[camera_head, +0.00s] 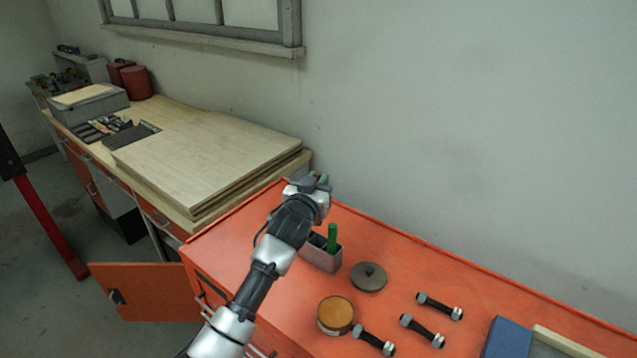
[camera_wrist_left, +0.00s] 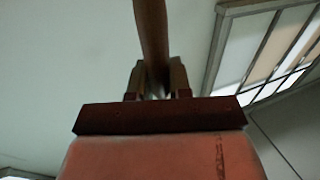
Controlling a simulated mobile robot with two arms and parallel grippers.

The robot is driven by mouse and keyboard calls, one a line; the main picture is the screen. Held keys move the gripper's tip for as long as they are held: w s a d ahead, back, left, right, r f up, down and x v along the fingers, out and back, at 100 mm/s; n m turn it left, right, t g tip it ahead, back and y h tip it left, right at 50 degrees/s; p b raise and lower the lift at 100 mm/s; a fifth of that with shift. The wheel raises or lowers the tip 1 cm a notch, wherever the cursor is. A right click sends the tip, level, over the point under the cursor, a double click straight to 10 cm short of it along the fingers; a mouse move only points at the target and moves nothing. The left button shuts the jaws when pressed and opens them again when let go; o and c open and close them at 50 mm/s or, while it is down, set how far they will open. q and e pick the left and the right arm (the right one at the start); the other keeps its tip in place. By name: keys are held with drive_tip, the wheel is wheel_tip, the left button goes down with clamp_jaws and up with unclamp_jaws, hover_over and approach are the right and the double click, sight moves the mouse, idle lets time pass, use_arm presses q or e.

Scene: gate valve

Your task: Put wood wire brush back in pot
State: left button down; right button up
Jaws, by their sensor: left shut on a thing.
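My left gripper (camera_head: 318,184) is above the orange workbench (camera_head: 260,235), near its back edge by the wall. In the left wrist view its fingers (camera_wrist_left: 157,80) are shut on a brown handle, which looks like the wood wire brush (camera_wrist_left: 150,35). The handle stands up between the fingers. In the head view the gripper mostly hides the held thing, and small greenish bits show at its tip. The grey rectangular pot (camera_head: 322,260) stands on the workbench below the gripper, with a green-handled tool (camera_head: 332,238) upright in it. My arm partly covers the pot's left side. My right gripper is not in view.
A round grey lid-like part (camera_head: 368,276), a tin with a tan top (camera_head: 335,315) and several bolts (camera_head: 440,306) lie right of and in front of the pot. A blue object (camera_head: 506,338) is at the lower right. A wooden bench with stacked boards (camera_head: 205,160) adjoins at the left.

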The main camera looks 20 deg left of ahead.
use_arm(q)
drive_tip(key=b, duration=0.3)
hover_over(316, 222)
drive_tip(key=w, duration=0.1)
wheel_tip(316, 222, down, 4)
drive_tip(key=shift+w+f, duration=0.1)
drive_tip(key=shift+f, duration=0.05)
drive_tip(key=shift+f+b, duration=2.4)
drive_tip(key=shift+f, duration=1.05)
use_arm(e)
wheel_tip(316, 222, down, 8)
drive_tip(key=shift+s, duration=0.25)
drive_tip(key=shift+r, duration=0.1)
use_arm(q)
drive_tip(key=c, duration=1)
unclamp_jaws()
drive_tip(key=shift+o, duration=0.2)
